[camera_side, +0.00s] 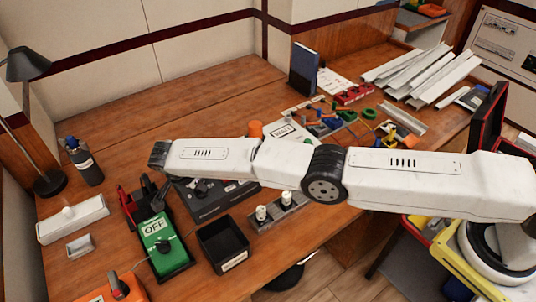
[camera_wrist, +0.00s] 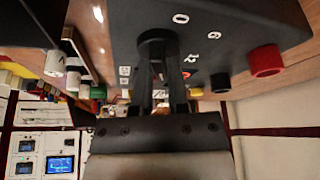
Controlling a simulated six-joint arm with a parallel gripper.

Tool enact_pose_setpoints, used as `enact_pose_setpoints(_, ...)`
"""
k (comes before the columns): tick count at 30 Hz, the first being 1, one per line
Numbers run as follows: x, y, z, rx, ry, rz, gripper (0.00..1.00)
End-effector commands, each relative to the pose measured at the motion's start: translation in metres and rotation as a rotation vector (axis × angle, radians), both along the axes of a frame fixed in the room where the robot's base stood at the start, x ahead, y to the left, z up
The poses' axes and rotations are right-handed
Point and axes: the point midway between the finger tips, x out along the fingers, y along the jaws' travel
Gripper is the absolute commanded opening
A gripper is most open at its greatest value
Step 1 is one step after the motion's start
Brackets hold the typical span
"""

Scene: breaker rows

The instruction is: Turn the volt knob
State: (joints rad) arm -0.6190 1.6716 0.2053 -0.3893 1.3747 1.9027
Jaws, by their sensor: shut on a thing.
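The volt knob (camera_wrist: 157,36) is a dark round knob on the face of a dark box (camera_wrist: 225,22), with white marks 0, 6 and 12 beside it in the wrist view. My gripper (camera_wrist: 159,52) is shut on the knob, with a finger on each side of it. The fingers cover part of the knob, and its pointer cannot be made out. In the side view, the dark box (camera_side: 208,211) lies partly behind my arm. My gripper (camera_side: 160,193) reaches down at its left end, where the contact is hard to see.
A red terminal (camera_wrist: 266,61) and a black terminal (camera_wrist: 220,82) stick out near the knob. A green box marked OFF (camera_side: 160,246) and an empty black bin (camera_side: 222,243) stand in front. A bottle (camera_side: 85,162) and lamp (camera_side: 28,66) stand left. The back-left tabletop is clear.

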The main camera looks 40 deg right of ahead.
Motion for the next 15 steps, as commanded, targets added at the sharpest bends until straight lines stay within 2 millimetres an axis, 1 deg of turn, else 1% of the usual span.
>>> enact_pose_setpoints(8,-0.0017,0.0008,-0.0014,0.0,0.006,0.0,0.0)
enact_pose_setpoints(9,-0.0017,0.0007,-0.0014,0.0,0.005,0.0,0.32)
enact_pose_setpoints(11,-0.0015,0.0006,-0.0013,-0.001,0.005,0.0,0.51)
enact_pose_setpoints(12,-0.0014,0.0005,-0.0012,-0.001,0.005,0.0,0.54)
enact_pose_setpoints(15,-0.001,0.0004,-0.0008,0.0,0.003,0.0,0.54)
